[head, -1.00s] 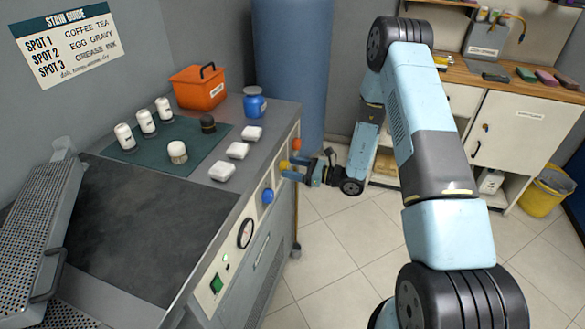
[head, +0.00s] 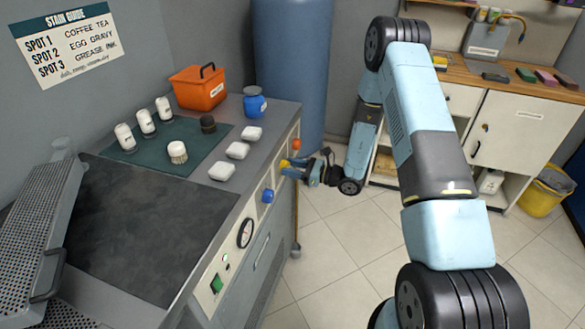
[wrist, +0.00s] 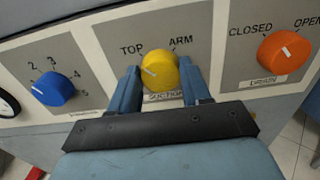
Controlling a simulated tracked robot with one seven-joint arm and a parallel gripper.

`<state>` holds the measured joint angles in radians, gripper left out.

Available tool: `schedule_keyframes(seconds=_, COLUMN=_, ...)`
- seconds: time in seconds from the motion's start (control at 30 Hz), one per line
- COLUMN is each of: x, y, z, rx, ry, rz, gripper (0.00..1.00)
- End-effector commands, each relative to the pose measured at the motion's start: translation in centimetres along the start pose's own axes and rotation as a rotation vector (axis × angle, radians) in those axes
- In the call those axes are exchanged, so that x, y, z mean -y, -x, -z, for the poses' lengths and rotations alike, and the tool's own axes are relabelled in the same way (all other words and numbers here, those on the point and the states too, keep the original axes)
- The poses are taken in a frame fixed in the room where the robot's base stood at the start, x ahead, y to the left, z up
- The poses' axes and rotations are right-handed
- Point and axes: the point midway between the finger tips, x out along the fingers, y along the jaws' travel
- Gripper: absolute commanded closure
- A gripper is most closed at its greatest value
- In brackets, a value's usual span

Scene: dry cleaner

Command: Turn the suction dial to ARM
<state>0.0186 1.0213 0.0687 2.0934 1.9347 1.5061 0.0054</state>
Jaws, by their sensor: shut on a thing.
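The yellow suction dial (wrist: 160,72) sits on a grey plate marked TOP at upper left and ARM at upper right. Its white pointer mark is on the left of the knob, on the TOP side and away from ARM. My gripper (wrist: 158,80) has one blue finger on each side of the dial and is shut on it. The fingers cover part of the plate and the SUCTION label. In the head view, my gripper (head: 292,168) reaches the front panel from the right, and only a little yellow of the dial shows.
A blue numbered dial (wrist: 53,86) is left of the suction dial, and an orange drain dial (wrist: 284,52) marked CLOSED and OPEN is right. A gauge (head: 245,233) and green switch (head: 216,283) are farther along the panel. The floor in front is clear.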

Motion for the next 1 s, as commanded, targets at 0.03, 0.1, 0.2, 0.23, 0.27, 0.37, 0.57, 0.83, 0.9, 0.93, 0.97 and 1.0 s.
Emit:
schedule_keyframes(seconds=0.03, x=0.02, y=0.01, z=-0.01, rx=0.000, ry=-0.001, rz=0.000, gripper=0.83)
schedule_keyframes(seconds=0.1, x=0.03, y=0.02, z=-0.01, rx=0.000, ry=-0.005, rz=0.001, gripper=0.83)
schedule_keyframes(seconds=0.2, x=0.06, y=0.05, z=-0.01, rx=0.000, ry=-0.020, rz=0.001, gripper=0.83)
schedule_keyframes(seconds=0.23, x=0.08, y=0.06, z=-0.02, rx=0.001, ry=-0.029, rz=0.002, gripper=0.83)
schedule_keyframes(seconds=0.27, x=0.09, y=0.06, z=-0.03, rx=0.001, ry=-0.039, rz=0.002, gripper=0.83)
schedule_keyframes(seconds=0.37, x=0.11, y=0.08, z=-0.03, rx=0.001, ry=-0.083, rz=0.001, gripper=0.83)
schedule_keyframes(seconds=0.57, x=0.25, y=0.14, z=-0.02, rx=0.002, ry=-0.226, rz=0.004, gripper=0.83)
schedule_keyframes(seconds=0.83, x=0.40, y=0.15, z=0.02, rx=0.002, ry=-0.479, rz=0.004, gripper=0.83)
schedule_keyframes(seconds=0.9, x=0.40, y=0.11, z=0.00, rx=0.003, ry=-0.545, rz=0.003, gripper=0.83)
schedule_keyframes(seconds=0.93, x=0.44, y=0.14, z=0.03, rx=0.003, ry=-0.574, rz=0.003, gripper=0.83)
schedule_keyframes(seconds=0.97, x=0.47, y=0.15, z=0.05, rx=0.003, ry=-0.602, rz=0.004, gripper=0.83)
schedule_keyframes(seconds=1.0, x=0.46, y=0.11, z=0.05, rx=0.003, ry=-0.641, rz=0.004, gripper=0.83)
